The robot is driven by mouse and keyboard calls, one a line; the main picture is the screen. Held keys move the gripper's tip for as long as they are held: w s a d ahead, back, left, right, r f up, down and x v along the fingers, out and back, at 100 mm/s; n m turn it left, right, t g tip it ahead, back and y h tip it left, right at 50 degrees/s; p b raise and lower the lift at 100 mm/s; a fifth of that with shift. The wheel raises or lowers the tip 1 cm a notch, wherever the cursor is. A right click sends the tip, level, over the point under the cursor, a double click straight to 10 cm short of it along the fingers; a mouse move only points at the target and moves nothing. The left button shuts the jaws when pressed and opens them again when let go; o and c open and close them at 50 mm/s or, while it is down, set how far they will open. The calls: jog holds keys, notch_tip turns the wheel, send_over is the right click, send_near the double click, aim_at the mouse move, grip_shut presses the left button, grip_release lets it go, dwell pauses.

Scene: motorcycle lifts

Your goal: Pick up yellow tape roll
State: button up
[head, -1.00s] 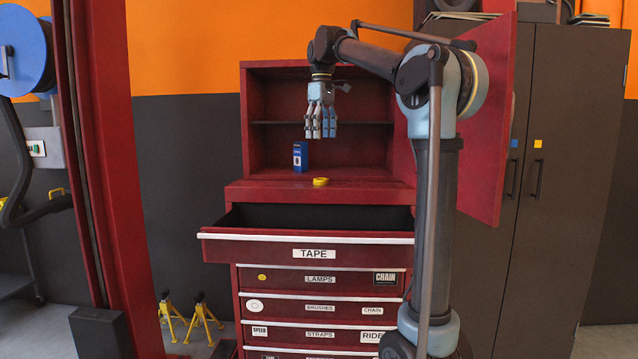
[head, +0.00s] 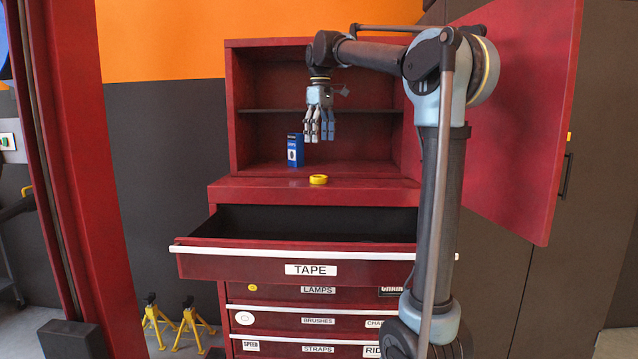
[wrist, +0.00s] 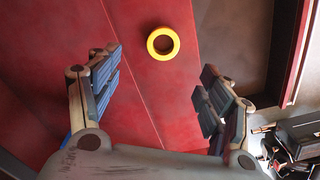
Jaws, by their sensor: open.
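The yellow tape roll (head: 318,180) lies flat on the red cabinet's top ledge, just above the open drawer marked TAPE. It also shows in the wrist view (wrist: 163,43), ahead of the fingers and between their lines, with its hole facing the camera. My gripper (head: 320,138) points down above the ledge and appears above the roll in the head view. In the wrist view my gripper (wrist: 160,85) has its fingers spread wide with nothing between them. It does not touch the roll.
A blue box (head: 295,150) stands on the ledge left of my gripper. The TAPE drawer (head: 290,262) is pulled out below. A red cabinet door (head: 520,130) hangs open at right. A red post (head: 75,180) stands at left, with yellow jack stands (head: 190,320) on the floor.

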aim_at(319, 176)
jog(key=f, duration=1.2)
jog(key=shift+s+a+f, duration=0.15)
jog(key=shift+s+f, duration=0.1)
jog(key=c, duration=1.1)
